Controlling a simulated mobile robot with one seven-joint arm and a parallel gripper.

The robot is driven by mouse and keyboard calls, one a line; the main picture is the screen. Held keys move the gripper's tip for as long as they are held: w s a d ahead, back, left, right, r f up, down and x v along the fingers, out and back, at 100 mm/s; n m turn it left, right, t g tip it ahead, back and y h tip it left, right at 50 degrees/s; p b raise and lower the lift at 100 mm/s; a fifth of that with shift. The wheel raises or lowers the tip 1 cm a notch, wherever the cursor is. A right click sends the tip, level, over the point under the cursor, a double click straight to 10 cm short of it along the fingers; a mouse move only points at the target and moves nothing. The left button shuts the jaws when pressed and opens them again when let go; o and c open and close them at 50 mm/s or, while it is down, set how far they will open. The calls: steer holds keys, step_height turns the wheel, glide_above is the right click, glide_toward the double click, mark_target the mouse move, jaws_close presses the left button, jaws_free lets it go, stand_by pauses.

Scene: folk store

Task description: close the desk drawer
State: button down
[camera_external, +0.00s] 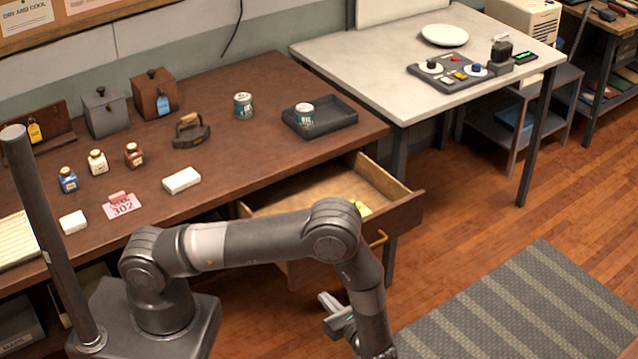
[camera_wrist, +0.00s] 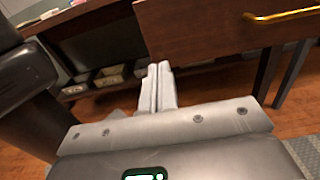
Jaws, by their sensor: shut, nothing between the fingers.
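The desk drawer (camera_external: 405,216) is pulled out from the right part of the brown desk (camera_external: 225,160). It has a brass handle (camera_external: 378,239) on its front, and a small yellow thing (camera_external: 362,208) lies inside. In the wrist view the drawer front (camera_wrist: 200,30) is at the top, with the brass handle (camera_wrist: 285,16) at the upper right. My gripper (camera_external: 329,302) is low, in front of and below the drawer, apart from the handle. In the wrist view its fingers (camera_wrist: 158,70) are together and empty, just below the drawer front's lower edge. My arm hides part of the drawer in the external view.
A grey tray (camera_external: 340,124) with a can stands on the desk above the drawer. A white table (camera_external: 385,75) stands to the right. A striped rug (camera_external: 530,310) lies at the lower right. The wooden floor right of the drawer is clear.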

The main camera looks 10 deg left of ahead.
mark_target(300, 271)
steer(key=x, duration=0.9)
steer(key=shift+w+a, duration=0.2)
steer(key=shift+w+a, duration=0.1)
steer(key=x, duration=2.9)
steer(key=shift+w+a, duration=0.15)
steer(key=shift+a, duration=0.05)
steer(key=shift+f, duration=0.1)
steer(key=v, duration=1.4)
steer(key=shift+s+d, duration=0.3)
